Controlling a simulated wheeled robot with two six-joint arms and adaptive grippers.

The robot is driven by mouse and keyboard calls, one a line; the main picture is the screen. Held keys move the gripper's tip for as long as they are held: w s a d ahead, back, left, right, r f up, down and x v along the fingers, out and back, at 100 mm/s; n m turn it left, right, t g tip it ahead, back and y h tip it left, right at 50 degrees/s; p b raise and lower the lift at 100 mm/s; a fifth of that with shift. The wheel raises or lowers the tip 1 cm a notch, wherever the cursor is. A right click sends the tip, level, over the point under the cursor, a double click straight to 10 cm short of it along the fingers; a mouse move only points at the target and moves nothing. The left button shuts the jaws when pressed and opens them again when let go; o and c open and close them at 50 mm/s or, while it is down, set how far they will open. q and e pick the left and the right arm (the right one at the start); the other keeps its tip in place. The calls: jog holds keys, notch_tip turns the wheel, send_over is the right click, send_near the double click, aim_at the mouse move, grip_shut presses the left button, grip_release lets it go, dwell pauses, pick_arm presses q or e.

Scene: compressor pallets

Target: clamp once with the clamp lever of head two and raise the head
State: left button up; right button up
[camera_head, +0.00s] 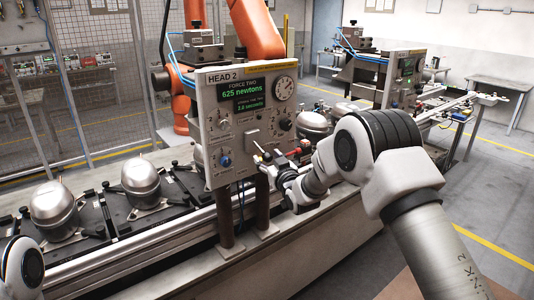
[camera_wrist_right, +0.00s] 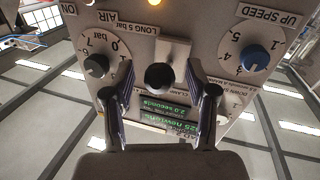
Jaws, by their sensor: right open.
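The grey panel of head two (camera_head: 208,160) faces me in the head view, labelled HEAD 2, with a display (camera_head: 243,92) reading 625 newtons and a round dial (camera_head: 284,88). My right gripper (camera_head: 263,157) is in front of the lower part of the panel. In the right wrist view its two fingers (camera_wrist_right: 160,92) are apart, on either side of a black ball knob (camera_wrist_right: 158,77), apparently the clamp lever. I see a gap between the knob and the fingers. The lever's shaft is hidden behind the knob. My left gripper is out of view.
Round metal compressors (camera_head: 56,208) stand on dark pallets along the conveyor at left. A blue knob (camera_wrist_right: 255,58) and a black knob (camera_wrist_right: 96,66) flank the ball knob. A second similar head (camera_head: 404,82) stands further back, and an orange robot arm (camera_head: 256,28) is behind head two.

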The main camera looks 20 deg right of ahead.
jog(key=shift+w, duration=0.5)
grip_shut()
